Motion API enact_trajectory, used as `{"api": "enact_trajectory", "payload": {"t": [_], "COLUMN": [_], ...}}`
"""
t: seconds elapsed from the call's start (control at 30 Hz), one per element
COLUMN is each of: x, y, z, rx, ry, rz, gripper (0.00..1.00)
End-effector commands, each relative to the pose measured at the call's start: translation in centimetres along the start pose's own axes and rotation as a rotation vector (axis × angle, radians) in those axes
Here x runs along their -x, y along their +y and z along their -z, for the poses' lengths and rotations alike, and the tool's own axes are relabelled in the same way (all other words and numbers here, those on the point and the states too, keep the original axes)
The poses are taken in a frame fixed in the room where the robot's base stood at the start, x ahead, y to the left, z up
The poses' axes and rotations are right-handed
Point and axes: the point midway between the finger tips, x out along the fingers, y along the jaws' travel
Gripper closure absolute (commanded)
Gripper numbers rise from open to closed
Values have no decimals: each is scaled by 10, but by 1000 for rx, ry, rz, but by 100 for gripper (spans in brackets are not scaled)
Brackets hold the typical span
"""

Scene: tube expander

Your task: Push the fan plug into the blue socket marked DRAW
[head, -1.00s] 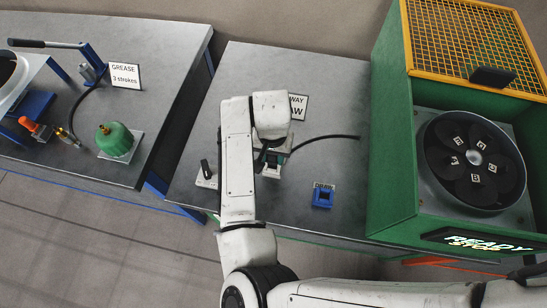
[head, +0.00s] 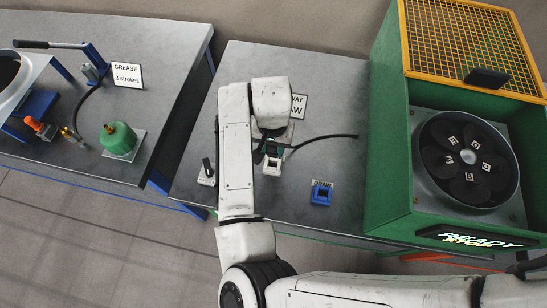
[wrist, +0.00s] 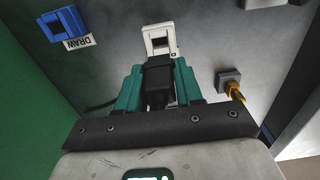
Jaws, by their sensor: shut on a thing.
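My gripper (wrist: 158,68) is shut on the black fan plug (wrist: 159,82), held between its teal fingers in the wrist view. In the head view my gripper (head: 271,147) is partly hidden behind my arm, and the black cable (head: 325,138) runs from it to the right. The blue socket (head: 321,194) with the DRAW label stands on the table, right of and nearer than my gripper. It also shows at the upper left of the wrist view (wrist: 64,24). The plug is away from the blue socket.
A white socket (wrist: 159,40) stands just beyond the plug; its opening shows. The green fan housing (head: 390,190) borders the table on the right. A sign (head: 298,106) stands behind my arm. Table around the blue socket is clear.

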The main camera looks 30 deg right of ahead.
Motion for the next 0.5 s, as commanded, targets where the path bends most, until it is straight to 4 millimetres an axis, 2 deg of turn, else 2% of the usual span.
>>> {"api": "enact_trajectory", "payload": {"t": [0.2,0.5], "x": [9,10], "y": [0,0], "z": [0,0], "rx": [-1,-1], "ry": [2,1], "rz": [1,0], "gripper": [100,100]}}
